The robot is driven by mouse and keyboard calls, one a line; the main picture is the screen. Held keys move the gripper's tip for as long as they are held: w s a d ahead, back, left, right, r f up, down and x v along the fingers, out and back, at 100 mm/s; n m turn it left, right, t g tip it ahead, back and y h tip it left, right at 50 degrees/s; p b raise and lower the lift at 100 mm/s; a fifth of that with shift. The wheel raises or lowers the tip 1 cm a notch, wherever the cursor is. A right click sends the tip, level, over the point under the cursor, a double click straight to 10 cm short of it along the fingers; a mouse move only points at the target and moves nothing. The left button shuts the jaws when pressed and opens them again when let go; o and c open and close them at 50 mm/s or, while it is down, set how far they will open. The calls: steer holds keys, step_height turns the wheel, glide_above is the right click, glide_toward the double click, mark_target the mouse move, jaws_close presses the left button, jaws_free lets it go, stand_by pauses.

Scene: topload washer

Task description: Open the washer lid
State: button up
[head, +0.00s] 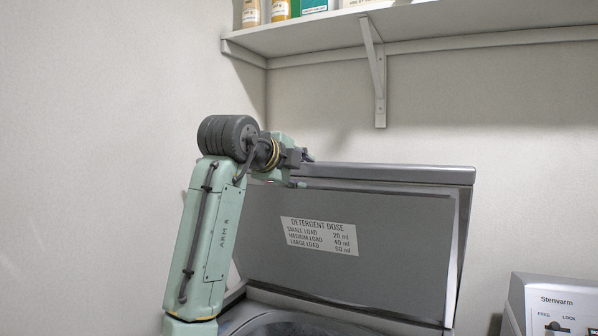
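The washer lid (388,240) stands raised and tilted back, with its inner face and a detergent dose label (319,236) towards me. The washer's top opening (290,325) shows below it, cut off by the bottom of the picture. My gripper (301,169) is at the upper left corner of the lid, by its top edge. Its fingers are small and partly hidden by the wrist, so I cannot tell whether they grip the edge or only touch it.
A wall shelf (430,30) with bottles and boxes hangs above the lid, and its bracket (377,75) reaches down close to the lid's top edge. A control panel (556,305) is at the lower right. Bare wall is on the left.

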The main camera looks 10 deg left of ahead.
steer(key=v, duration=1.2)
steer(key=shift+f, duration=0.1)
steer(key=shift+c, duration=0.3)
